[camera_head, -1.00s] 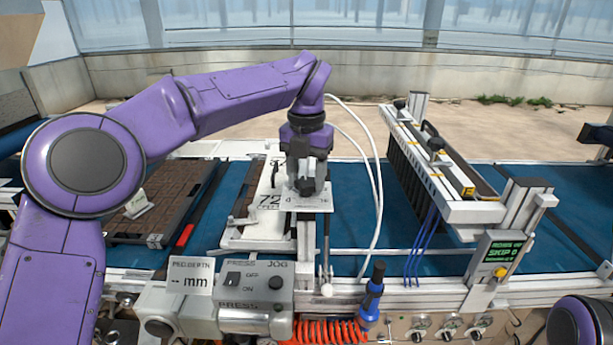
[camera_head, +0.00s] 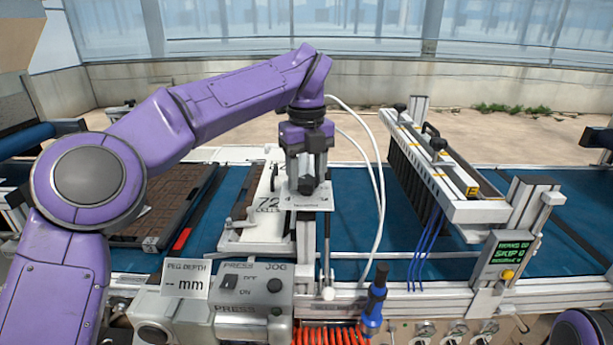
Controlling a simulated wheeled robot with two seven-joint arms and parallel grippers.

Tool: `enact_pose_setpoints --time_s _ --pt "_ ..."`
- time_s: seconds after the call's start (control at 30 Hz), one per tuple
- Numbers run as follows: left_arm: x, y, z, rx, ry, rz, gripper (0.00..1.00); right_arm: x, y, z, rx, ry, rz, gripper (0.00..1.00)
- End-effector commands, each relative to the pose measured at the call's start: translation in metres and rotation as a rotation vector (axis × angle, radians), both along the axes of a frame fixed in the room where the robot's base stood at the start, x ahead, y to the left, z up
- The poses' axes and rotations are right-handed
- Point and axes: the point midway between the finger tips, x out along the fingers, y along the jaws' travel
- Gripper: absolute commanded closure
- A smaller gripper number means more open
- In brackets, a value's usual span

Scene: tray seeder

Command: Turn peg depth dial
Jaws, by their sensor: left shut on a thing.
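My left gripper (camera_head: 307,180) points down in the middle of the head view. It is shut on a dark knob (camera_head: 306,186), which looks like the peg depth dial, above a white plate with markings (camera_head: 312,199). The fingers hide part of the knob, and the plate's marks are too small to read. A "PEG DEPTH" card (camera_head: 187,278) at the lower left reads "-- mm". My right gripper is not in view.
A press box (camera_head: 238,283) with a switch and JOG button stands in front. A blue-handled tool (camera_head: 374,300) stands right of it. The seeder bar (camera_head: 450,205) stands to the right over the blue belt (camera_head: 345,230). White hoses (camera_head: 378,190) curve beside my gripper.

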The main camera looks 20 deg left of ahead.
Motion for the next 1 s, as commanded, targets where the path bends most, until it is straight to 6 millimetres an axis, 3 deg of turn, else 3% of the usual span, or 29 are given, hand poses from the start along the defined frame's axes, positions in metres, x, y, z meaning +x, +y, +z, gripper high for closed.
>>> enact_pose_setpoints --time_s 0.67,0.7,0.77,1.0 --pt "0.0001 0.0001 0.0003 0.001 -0.001 0.065 0.80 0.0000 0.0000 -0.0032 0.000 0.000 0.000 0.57" --pt "0.0001 0.0001 0.0003 0.001 -0.001 0.065 0.46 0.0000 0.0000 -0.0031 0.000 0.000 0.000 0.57" --pt "0.0001 0.0001 0.0003 0.001 -0.001 0.065 0.26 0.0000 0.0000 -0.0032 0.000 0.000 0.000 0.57" --pt "0.0000 0.0000 0.0002 0.000 0.000 0.064 0.24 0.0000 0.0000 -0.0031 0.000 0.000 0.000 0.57"
